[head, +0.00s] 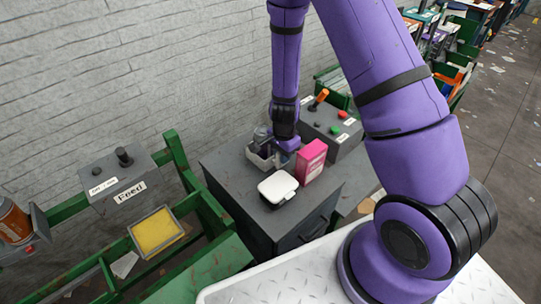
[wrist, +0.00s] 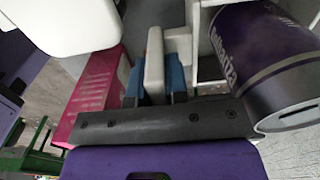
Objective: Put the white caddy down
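The white caddy (head: 257,160) is at the back of the dark grey cabinet top in the head view, partly hidden by my arm. Its pale handle (wrist: 155,65) shows in the wrist view between blue finger parts. My gripper (head: 278,148) is at the caddy and seems shut on this handle; the fingertips are hidden in the head view. A purple can (wrist: 265,60) with lettering is beside the handle in the wrist view, apparently in the caddy. I cannot tell whether the caddy's base touches the cabinet.
The cabinet (head: 262,222) also bears a pink box (head: 312,161), close right of the caddy, and a white-lidded container (head: 277,187) in front. A control box (head: 335,126) with an orange lever stands behind right. A yellow tray (head: 156,231) and green frame are left.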

